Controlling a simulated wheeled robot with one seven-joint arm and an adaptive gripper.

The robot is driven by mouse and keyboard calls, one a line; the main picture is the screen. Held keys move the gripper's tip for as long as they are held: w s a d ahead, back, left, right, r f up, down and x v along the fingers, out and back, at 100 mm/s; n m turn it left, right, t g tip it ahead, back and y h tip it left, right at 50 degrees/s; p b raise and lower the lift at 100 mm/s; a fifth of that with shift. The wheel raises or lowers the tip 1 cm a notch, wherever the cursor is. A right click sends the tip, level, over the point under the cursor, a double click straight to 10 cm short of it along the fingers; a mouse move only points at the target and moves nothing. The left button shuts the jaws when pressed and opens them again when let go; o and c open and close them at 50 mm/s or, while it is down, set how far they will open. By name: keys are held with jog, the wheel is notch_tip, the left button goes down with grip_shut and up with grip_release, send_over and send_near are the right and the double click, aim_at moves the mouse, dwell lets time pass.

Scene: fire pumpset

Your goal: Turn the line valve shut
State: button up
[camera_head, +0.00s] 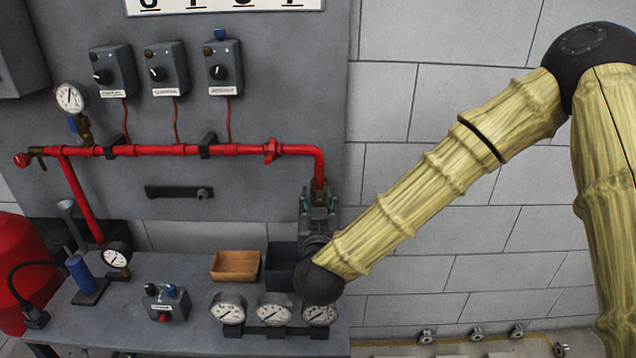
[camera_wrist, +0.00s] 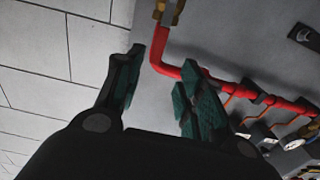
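A red pipe (camera_head: 230,149) runs across the grey panel and bends down at its right end. My gripper (camera_head: 318,194) is at that downward leg, its teal-padded fingers apart on either side of it in the head view. In the wrist view my gripper (camera_wrist: 163,60) is open, with nothing clearly held. Brass fittings (camera_wrist: 170,12) show beyond the fingers at the top edge, at the end of the pipe's bend (camera_wrist: 170,65). Another brass fitting (camera_head: 37,152) sits at the pipe's left end. I cannot tell for certain which is the line valve.
A pressure gauge (camera_head: 70,98) and several grey switch boxes are on the panel. A wooden bin (camera_head: 236,265), a dark bin (camera_head: 282,262) beside my wrist, a button box (camera_head: 167,302) and several gauges stand on the grey bench (camera_head: 110,328). The block wall (camera_head: 480,230) at right is bare.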

aim_at(319, 178)
jog(key=w+p, duration=0.1)
jog(key=w, duration=0.3)
jog(key=w+p, duration=0.1)
jog(key=w, duration=0.4)
jog(key=shift+w+d+r, duration=0.1)
jog(key=shift+w+d, duration=0.05)
jog(key=shift+d, duration=0.05)
jog(key=shift+w+a, duration=0.1)
jog(key=shift+w, duration=0.5)
jog(key=shift+w+a+f, duration=0.15)
jog(key=shift+w+f, duration=0.05)
jog(key=shift+w, duration=0.05)
grip_shut()
